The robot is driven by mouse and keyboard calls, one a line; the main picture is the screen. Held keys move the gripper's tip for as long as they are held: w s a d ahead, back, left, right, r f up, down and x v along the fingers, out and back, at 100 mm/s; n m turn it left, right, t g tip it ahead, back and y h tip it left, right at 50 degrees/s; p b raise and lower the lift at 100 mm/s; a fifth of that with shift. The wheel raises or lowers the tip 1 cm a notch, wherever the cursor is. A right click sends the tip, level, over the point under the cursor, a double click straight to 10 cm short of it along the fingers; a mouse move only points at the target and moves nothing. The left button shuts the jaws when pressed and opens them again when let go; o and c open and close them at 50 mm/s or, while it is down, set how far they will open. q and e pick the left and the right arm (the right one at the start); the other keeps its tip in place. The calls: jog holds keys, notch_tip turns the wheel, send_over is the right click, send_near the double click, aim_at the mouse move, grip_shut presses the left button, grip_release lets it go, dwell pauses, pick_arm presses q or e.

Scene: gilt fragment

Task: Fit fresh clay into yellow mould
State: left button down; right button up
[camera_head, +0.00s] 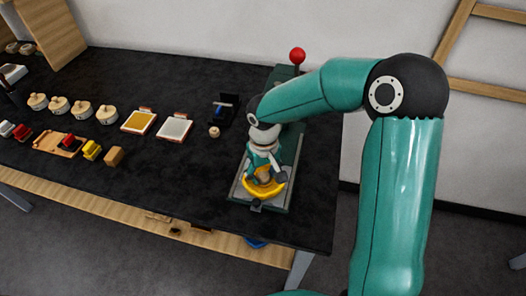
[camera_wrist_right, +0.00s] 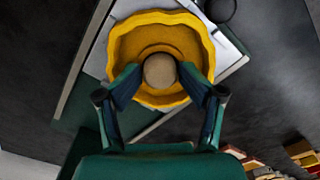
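The yellow mould (camera_head: 276,190) is a wavy-rimmed round dish on the grey plate of the green press (camera_head: 240,190) at the table's right end. It fills the upper middle of the right wrist view (camera_wrist_right: 122,50). A rounded tan lump, seemingly the clay (camera_wrist_right: 160,71), shows over the mould's middle. My right gripper (camera_head: 266,172) points down over the mould. Its fingertips (camera_wrist_right: 160,80) close against both sides of the lump. I cannot tell whether the lump touches the mould floor. My left gripper is not in view.
A red-knobbed lever (camera_head: 297,56) stands behind the press. Left of it are a dark stand (camera_head: 222,110), a white framed tray (camera_head: 175,126), a yellow framed tray (camera_head: 139,122), several round pale pots (camera_head: 82,108) and small coloured blocks (camera_head: 92,150). The front middle of the black table is clear.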

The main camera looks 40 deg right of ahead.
aim_at(263, 175)
notch_tip(263, 175, up, 12)
jog(key=b, duration=0.1)
jog(key=shift+r, duration=0.2)
dwell(0.5)
